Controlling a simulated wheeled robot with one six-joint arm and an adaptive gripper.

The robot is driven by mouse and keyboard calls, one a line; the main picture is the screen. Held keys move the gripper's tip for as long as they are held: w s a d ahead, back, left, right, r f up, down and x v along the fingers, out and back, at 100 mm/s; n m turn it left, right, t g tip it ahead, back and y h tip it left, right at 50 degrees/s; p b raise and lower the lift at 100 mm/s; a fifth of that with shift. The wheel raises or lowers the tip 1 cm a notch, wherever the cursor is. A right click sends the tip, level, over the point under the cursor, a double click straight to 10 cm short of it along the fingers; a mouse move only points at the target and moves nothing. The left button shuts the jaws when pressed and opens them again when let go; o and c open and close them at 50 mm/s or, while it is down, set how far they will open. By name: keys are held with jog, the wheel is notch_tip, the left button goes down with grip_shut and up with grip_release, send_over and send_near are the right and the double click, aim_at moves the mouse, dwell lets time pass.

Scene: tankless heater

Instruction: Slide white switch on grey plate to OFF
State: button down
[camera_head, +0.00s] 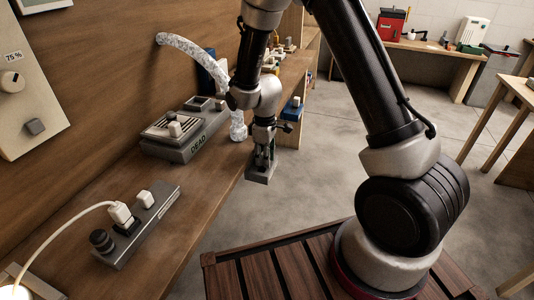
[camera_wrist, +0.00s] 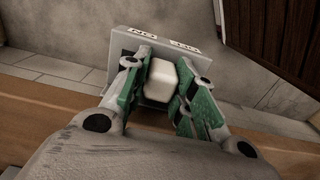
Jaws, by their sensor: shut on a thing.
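The white switch (camera_wrist: 161,80) stands on the grey plate (camera_wrist: 150,49) in the wrist view. The plate's far edge carries the upside-down labels ON at the left and OFF at the right. The switch sits between my gripper's two green fingers, and my gripper (camera_wrist: 160,92) is shut on it. The fingers cover the plate on both sides of the switch, so its exact place along its travel is hard to tell. In the head view my gripper (camera_head: 262,155) points down at the plate (camera_head: 259,178), beside the workbench's right edge. The switch is hidden there.
A grey device marked DEAD (camera_head: 198,147) stands on the wooden bench (camera_head: 110,185), left of my gripper. A power strip (camera_head: 140,228) with white plugs lies nearer. A silvery hose (camera_head: 197,53) arches behind the device. Grey floor (camera_head: 310,180) is open to the right.

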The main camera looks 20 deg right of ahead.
aim_at(263, 169)
jog(key=shift+s+a, duration=0.6)
jog(key=shift+s, duration=0.25)
jog(key=c, duration=1.2)
grip_release()
jog(key=shift+o, duration=0.2)
notch_tip(263, 169, up, 12)
